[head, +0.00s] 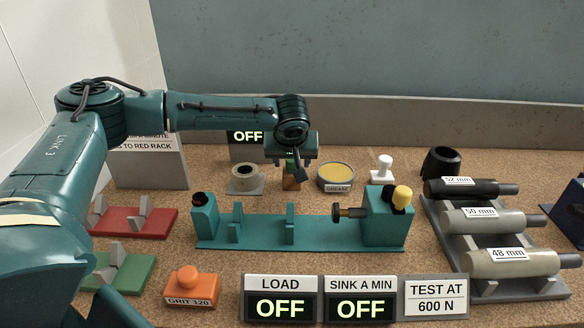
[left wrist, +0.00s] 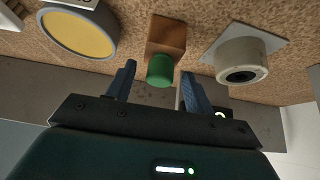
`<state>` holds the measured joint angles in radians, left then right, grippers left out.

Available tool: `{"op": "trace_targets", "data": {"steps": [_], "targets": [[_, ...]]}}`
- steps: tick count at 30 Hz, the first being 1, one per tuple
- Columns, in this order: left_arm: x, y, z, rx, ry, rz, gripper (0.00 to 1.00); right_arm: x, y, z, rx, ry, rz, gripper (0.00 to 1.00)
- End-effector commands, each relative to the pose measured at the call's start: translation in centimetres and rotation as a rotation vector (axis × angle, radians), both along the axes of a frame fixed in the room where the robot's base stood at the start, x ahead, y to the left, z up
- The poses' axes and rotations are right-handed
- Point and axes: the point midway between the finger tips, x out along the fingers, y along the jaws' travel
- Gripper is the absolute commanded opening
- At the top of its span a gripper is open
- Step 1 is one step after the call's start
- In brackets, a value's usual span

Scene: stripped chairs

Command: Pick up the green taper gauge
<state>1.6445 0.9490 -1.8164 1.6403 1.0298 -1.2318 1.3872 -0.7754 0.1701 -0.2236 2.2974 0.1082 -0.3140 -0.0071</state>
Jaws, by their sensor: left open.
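The green taper gauge (left wrist: 160,70) shows in the left wrist view as a round green end standing out of a brown wooden block (left wrist: 166,35). In the head view the block (head: 290,183) is behind the teal fixture, and my arm's hand covers most of the gauge. My left gripper (head: 297,172) is over the block. In the left wrist view its two blue fingers (left wrist: 158,76) are open, one on each side of the green end, with gaps visible. Nothing is held. My right gripper is not in view.
A grey ring (head: 245,179) stands left of the block and a yellow grease tin (head: 336,177) right of it, both close. A teal fixture (head: 265,229) lies in front. A white stamp-like piece (head: 381,167) and labelled rollers (head: 495,220) stand farther right.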

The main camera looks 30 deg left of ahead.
Motion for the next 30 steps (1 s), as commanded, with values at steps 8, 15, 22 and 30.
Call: {"op": "trace_targets", "data": {"steps": [8,15,22,30], "targets": [[0.01,-0.03,0.02,0.000,0.000,-0.001,0.46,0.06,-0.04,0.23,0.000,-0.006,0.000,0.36],[0.00,-0.03,0.03,0.000,0.000,-0.001,0.26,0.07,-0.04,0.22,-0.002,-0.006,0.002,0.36],[-0.01,-0.04,0.02,0.000,0.000,-0.001,0.07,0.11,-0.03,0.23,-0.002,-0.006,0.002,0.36],[0.01,-0.05,0.19,-0.001,0.000,-0.001,0.04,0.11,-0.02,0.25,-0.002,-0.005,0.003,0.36]]}}
